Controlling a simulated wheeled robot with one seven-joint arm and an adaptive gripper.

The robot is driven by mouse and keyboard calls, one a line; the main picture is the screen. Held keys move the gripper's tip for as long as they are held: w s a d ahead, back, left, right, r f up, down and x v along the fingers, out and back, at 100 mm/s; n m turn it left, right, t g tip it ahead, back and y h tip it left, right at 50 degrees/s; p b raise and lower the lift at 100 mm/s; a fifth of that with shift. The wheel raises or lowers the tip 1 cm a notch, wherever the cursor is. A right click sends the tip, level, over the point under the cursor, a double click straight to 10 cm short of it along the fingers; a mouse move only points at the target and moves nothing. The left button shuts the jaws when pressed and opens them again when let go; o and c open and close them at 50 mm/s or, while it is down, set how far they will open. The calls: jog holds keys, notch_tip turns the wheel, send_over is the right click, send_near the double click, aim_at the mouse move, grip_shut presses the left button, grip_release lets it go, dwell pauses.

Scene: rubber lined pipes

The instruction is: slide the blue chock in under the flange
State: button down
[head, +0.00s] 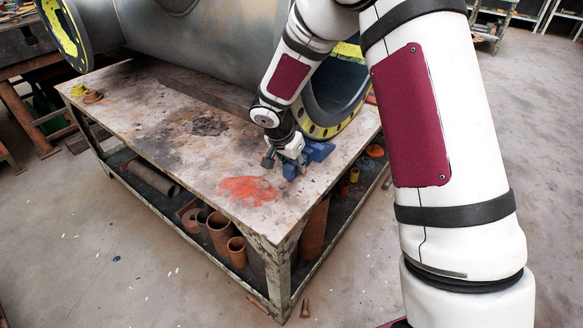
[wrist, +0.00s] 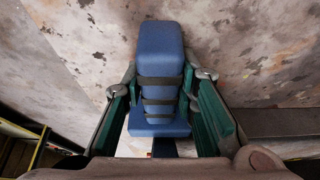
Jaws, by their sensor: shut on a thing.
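The blue chock (head: 318,151) is at the table's right side, close to the lower edge of the flange (head: 321,130). The flange has a yellow face with holes at the end of the big grey pipe. I cannot tell whether any of the chock is beneath it. My gripper (head: 283,160) is low over the table and shut on the chock. In the wrist view the chock (wrist: 160,50) stretches away between the two green-padded fingers (wrist: 162,92), with dark bands across it. The flange does not show in the wrist view.
The worn table top (head: 150,125) is mostly clear to the left, with a red stain (head: 248,190). A long dark bar (head: 205,93) lies along the pipe. Another yellow-faced flange (head: 62,35) is at the far left. Short pipe pieces (head: 218,232) stand on the shelf below.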

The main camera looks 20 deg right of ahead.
jog(key=shift+w+d, duration=0.15)
jog(key=shift+d, duration=0.1)
jog(key=c, duration=1.2)
grip_release()
jog(key=shift+d, duration=0.1)
jog(key=shift+r, duration=0.1)
jog(key=shift+w+r, duration=0.1)
